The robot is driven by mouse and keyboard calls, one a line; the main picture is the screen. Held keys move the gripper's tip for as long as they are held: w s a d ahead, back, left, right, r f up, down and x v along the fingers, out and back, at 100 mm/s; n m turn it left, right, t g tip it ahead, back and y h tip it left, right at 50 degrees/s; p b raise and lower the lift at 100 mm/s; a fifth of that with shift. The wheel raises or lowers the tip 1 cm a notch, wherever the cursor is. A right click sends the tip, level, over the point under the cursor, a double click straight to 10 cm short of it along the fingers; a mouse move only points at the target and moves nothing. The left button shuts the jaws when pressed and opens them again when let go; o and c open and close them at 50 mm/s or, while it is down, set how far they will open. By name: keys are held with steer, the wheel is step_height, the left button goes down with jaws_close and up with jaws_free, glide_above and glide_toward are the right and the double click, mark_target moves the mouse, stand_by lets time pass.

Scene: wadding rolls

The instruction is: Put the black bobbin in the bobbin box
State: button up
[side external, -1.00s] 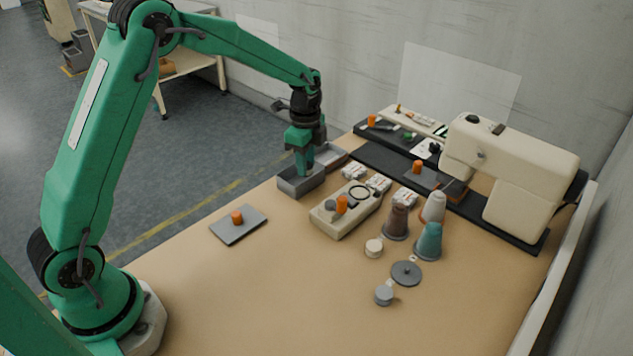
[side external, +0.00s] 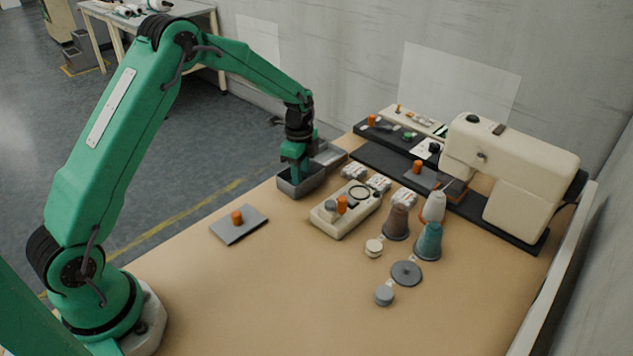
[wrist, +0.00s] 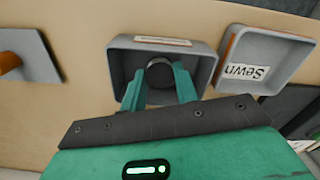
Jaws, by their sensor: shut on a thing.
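The black bobbin (wrist: 159,69) shows between my fingertips in the wrist view, inside a grey open box (wrist: 204,52). I take this to be the bobbin box; its small label is too blurred to read. In the side view the box (side external: 291,193) stands at the far left edge of the table. My gripper (side external: 293,175) reaches down into it, and its fingertips are hidden by the wall. In the wrist view my gripper (wrist: 159,80) is shut on the bobbin. I cannot tell whether the bobbin touches the box floor.
A grey plate with an orange peg (side external: 237,217) lies to the left. A cream unit with an orange peg (side external: 341,204), thread cones (side external: 397,222) and a sewing machine (side external: 515,170) stand to the right.

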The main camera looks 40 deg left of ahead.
steer(key=shift+f, duration=0.25)
steer(key=shift+f, duration=0.15)
steer(key=o, duration=0.9)
steer(key=shift+o, duration=0.2)
step_height(320, 180, up, 12)
steer(key=shift+r, duration=0.2)
steer(key=shift+r, duration=0.1)
stand_by(0.4)
